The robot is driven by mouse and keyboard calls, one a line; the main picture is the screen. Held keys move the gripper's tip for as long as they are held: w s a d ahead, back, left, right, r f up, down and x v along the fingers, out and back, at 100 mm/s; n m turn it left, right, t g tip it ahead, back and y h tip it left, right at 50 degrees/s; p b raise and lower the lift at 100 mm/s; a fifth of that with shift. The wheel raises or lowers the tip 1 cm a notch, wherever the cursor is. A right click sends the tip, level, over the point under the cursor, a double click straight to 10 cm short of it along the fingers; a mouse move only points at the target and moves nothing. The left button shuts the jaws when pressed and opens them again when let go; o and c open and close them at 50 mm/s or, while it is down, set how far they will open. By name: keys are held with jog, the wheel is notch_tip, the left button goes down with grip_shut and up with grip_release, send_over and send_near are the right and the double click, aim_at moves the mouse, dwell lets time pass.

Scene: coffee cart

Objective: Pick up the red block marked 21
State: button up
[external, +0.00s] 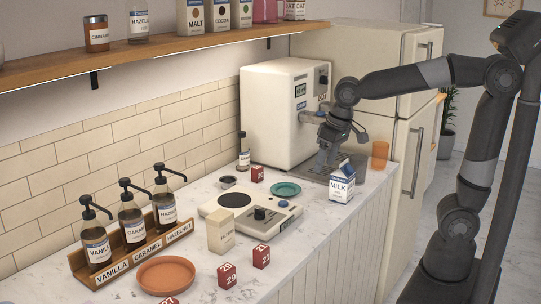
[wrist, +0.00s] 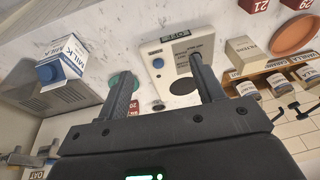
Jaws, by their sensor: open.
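The red block marked 21 (external: 261,256) sits on the white marble counter, right of the cream filters box and in front of the scale. In the wrist view it shows at the top edge, partly cut off (wrist: 253,5). My gripper (external: 325,163) is over the far right part of the counter, by the coffee machine and behind the milk carton, well away from the block. In the wrist view my gripper (wrist: 160,66) has its two fingers apart with nothing held between them.
Other red blocks stand nearby: one marked 29 (external: 227,275), one at the front edge (external: 168,300), one by the machine (external: 257,174). The filters box (external: 221,232), scale (external: 250,213), terracotta plate (external: 166,276), teal saucer (external: 286,189) and milk carton (external: 342,184) stand around.

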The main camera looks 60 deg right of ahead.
jog(key=w+a+f+g, duration=0.1)
jog(key=w+a+f, duration=0.15)
jog(key=a, duration=0.35)
jog(key=w+a+f+g, duration=0.1)
jog(key=w+a+f, duration=0.15)
jog(key=a, duration=0.35)
send_over(261, 248)
jog(key=shift+g+h, duration=0.4)
jog(key=f, duration=0.4)
jog(key=shift+w+d+f, duration=0.2)
jog(key=shift+w+d, duration=0.2)
jog(key=shift+a+f, duration=0.15)
jog(key=shift+f, duration=0.15)
notch_tip(261, 248, down, 5)
jog(key=shift+s+f, duration=0.1)
jog(key=f, duration=0.5)
jog(key=shift+s+a+f, duration=0.1)
jog(key=shift+s+a, duration=0.1)
jog(key=shift+s, duration=0.1)
jog(key=c, duration=1.1)
